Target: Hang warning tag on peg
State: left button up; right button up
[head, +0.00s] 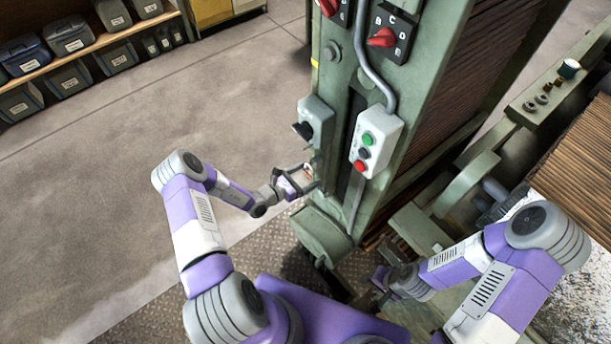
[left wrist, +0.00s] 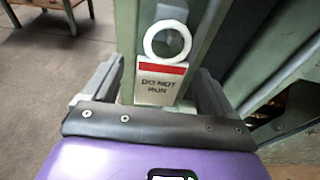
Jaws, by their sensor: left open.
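The warning tag (left wrist: 160,85) is a white plate with a red band and the words "DO NOT RUN", with a white ring at its top. In the left wrist view the ring appears around the grey round end of the peg (left wrist: 169,43) on the green machine post. The tag hangs upright below it. In the head view the tag (head: 308,170) is tiny and partly hidden. My left gripper (head: 299,183) is at the post, its fingers open on either side of the tag, apart from it. My right gripper (head: 381,279) is low near the machine base; its fingers are unclear.
A control box (head: 376,143) with green, black and red buttons and a grey switch box (head: 315,123) stick out from the post above my left gripper. A conduit (head: 373,75) runs down the post. The floor to the left is clear, with a shelf of bins (head: 90,45) beyond.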

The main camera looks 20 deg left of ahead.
pick_arm(q)
jog(key=p+v, duration=0.2)
jog(key=v, duration=0.5)
jog(key=s+d+m+g+y+p, duration=0.1)
jog(key=s+d+m+g+y, duration=0.1)
jog(key=s+d+m+g, duration=0.4)
jog(key=s+d+r+m+g+y+p, duration=0.1)
jog(key=s+d+m+g+p, duration=0.1)
jog(key=s+d+m+g, duration=0.5)
jog(key=s+d+m, duration=0.1)
jog(key=s+m, duration=0.2)
jog(key=m, duration=0.4)
jog(key=s+d+m, duration=0.1)
jog(key=s+m, duration=0.2)
jog(key=m, duration=0.4)
jog(key=shift+s+d+y, duration=0.2)
jog(key=shift+d+y, duration=0.1)
jog(key=shift+y, duration=0.1)
jog(key=shift+r, duration=0.1)
